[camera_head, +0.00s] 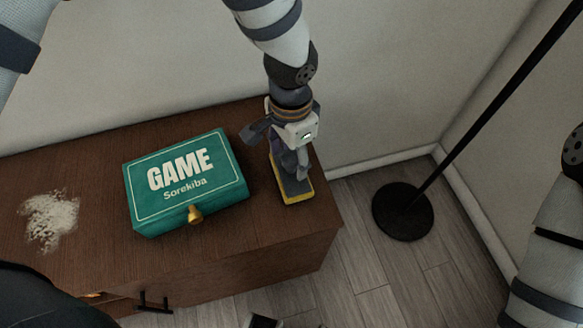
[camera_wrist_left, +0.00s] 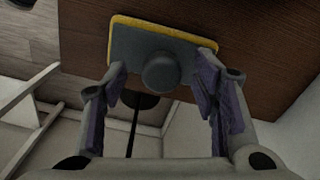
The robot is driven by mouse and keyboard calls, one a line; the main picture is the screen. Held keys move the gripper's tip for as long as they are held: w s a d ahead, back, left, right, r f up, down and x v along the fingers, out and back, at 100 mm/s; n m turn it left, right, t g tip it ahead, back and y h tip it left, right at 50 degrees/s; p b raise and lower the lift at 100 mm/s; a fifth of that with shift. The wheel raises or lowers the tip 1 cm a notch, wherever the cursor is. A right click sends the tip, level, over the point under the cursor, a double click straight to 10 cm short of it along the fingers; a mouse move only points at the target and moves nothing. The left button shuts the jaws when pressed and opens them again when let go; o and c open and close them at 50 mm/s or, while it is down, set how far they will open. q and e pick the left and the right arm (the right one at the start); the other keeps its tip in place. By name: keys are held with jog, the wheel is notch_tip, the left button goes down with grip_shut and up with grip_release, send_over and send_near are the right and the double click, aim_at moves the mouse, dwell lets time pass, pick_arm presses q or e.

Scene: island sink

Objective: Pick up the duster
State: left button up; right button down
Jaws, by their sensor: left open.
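The duster (camera_head: 292,186) lies near the right end of the brown cabinet top, a dark block with a yellow edge. My left gripper (camera_head: 281,154) is right above it, pointing down, and hides part of it. In the left wrist view the duster (camera_wrist_left: 128,42) shows with a round grey knob on top. There the left gripper (camera_wrist_left: 163,82) is open, with one finger on each side of the knob. I cannot tell whether the fingers touch the duster. My right arm shows at the right edge of the head view, but its gripper is out of view.
A green game box (camera_head: 187,181) with a gold knob sits left of the duster. White powder (camera_head: 49,219) lies on the cabinet top (camera_head: 95,178) further left. A wall stands close behind. A black stand base (camera_head: 402,211) is on the floor at right.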

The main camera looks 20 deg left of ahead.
pick_arm(q)
jog(key=shift+f, duration=0.85)
jog(key=shift+r, duration=0.1)
jog(key=shift+c, duration=0.3)
grip_shut()
